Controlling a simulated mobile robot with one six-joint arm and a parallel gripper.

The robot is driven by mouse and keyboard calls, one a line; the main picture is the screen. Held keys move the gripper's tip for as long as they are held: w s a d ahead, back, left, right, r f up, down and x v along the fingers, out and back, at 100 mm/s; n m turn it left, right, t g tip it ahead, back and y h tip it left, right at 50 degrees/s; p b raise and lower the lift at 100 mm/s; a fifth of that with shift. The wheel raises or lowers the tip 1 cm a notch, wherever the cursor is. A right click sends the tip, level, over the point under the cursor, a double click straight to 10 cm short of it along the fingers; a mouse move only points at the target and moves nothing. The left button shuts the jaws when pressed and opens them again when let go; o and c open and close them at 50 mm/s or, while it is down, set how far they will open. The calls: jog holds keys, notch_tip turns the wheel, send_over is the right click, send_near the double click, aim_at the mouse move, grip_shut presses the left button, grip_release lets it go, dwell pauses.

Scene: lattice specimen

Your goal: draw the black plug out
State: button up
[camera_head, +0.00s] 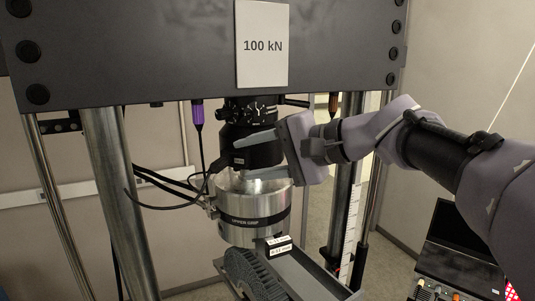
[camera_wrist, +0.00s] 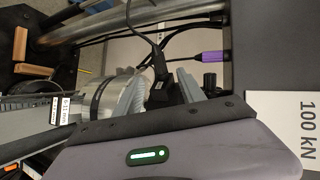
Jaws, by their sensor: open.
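In the wrist view the black plug (camera_wrist: 158,70), with a black cable running up from it, shows between and beyond my fingers. In the head view I cannot clearly make it out; the dark load column (camera_head: 252,148) and my fingers crowd that spot. My gripper (camera_head: 243,159) reaches in from the right, its two grey fingers apart, one above the other, beside the column. It also shows in the wrist view (camera_wrist: 159,88), fingers spread on either side of the plug's line. Whether either finger touches the plug cannot be told.
A purple plug (camera_head: 197,113) hangs left of the column. The silver upper grip (camera_head: 254,208) sits below my fingers. A dark crossbeam marked 100 kN (camera_head: 262,45) spans above. Steel posts (camera_head: 120,190) and loose black cables (camera_head: 160,183) lie to the left.

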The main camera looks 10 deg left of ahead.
aim_at(225, 163)
jog(key=x, duration=0.3)
jog(key=p+x, duration=0.1)
jog(key=shift+s+a, duration=0.25)
jog(key=shift+a, duration=0.15)
jog(key=shift+w+a+f, duration=0.25)
jog(key=shift+w+a, duration=0.05)
jog(key=shift+w, duration=0.1)
jog(key=shift+s+r, duration=0.1)
jog(key=shift+c, duration=1.4)
grip_shut()
